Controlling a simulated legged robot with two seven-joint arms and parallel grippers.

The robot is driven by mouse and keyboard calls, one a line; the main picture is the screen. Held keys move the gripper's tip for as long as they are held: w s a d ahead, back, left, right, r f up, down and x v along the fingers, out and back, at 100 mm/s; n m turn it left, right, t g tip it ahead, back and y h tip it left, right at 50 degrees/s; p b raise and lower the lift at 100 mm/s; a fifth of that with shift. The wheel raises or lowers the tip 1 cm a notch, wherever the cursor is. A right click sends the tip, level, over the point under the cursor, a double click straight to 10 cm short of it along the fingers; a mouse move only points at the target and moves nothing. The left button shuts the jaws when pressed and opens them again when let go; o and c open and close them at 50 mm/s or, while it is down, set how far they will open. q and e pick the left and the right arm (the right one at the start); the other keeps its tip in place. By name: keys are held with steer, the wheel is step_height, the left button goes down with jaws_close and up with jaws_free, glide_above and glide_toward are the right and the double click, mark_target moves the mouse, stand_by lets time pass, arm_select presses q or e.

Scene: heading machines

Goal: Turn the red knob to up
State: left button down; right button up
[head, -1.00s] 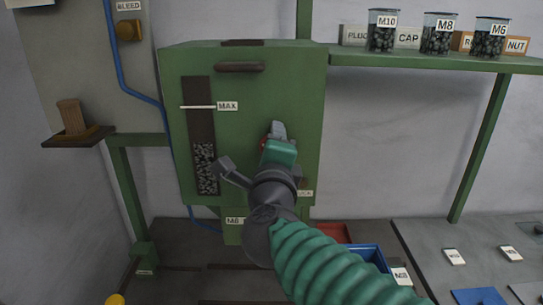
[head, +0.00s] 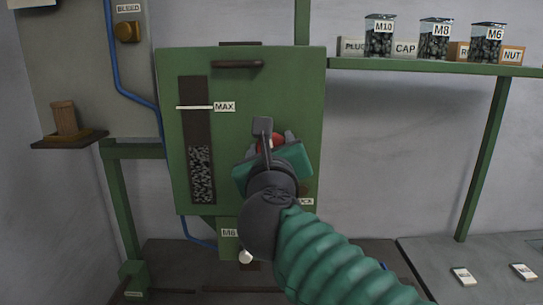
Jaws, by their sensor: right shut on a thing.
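The red knob (head: 267,140) is on the front of the green cabinet (head: 270,85), right of its middle. Only a small red part shows, with my right gripper (head: 271,146) in front of it. The grey fingertips are on either side of the knob, and the gripper is shut on it. My green and dark wrist hides the rest, so I cannot tell which way the knob points. My left gripper is not in view.
A dark level window with a MAX label (head: 224,107) is left on the cabinet, with a handle (head: 237,64) above. A green shelf (head: 430,66) with jars is at right. A brass BLEED knob (head: 127,32) is upper left.

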steer(key=shift+f+m+b, duration=0.35)
steer(key=shift+m+b, duration=0.2)
steer(key=shift+m, duration=0.45)
steer(key=o, duration=1.1)
steer(key=shift+o, duration=0.8)
steer(key=shift+w+a+r, duration=0.1)
steer(key=shift+w+r, duration=0.05)
steer(key=s+b, duration=0.4)
steer(key=s, duration=1.2)
steer(key=shift+s+b, duration=0.3)
steer(key=shift+s, duration=0.05)
